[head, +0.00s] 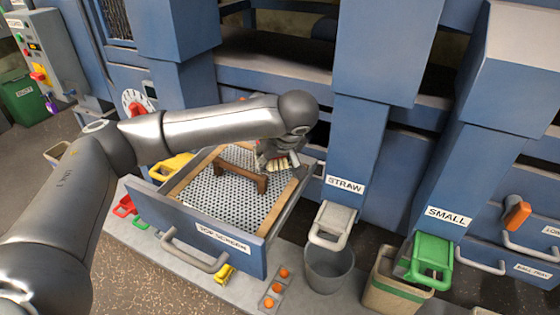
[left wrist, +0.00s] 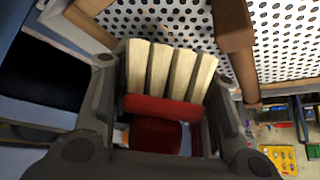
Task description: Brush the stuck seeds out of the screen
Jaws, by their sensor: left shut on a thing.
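The top screen (head: 225,199), a perforated white sheet in a wooden frame, lies in a pulled-out blue drawer labelled TOP SCREEN. A brown wooden bar (head: 240,176) crosses it. The perforated screen also shows in the left wrist view (left wrist: 285,40). My left gripper (head: 272,152) is over the screen's far right corner, shut on a brush (left wrist: 160,112). The brush has a red body and several pale bristle tufts (left wrist: 168,72). The tufts point toward the screen; I cannot tell if they touch it. No stuck seeds can be made out. My right gripper is not in view.
A grey bucket (head: 330,268) stands below the STRAW spout, right of the drawer. A tan bin (head: 392,290) stands below the green SMALL gate (head: 428,262). Orange balls (head: 269,301) and a yellow piece (head: 224,274) lie in front of the drawer. Blue machine columns rise behind.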

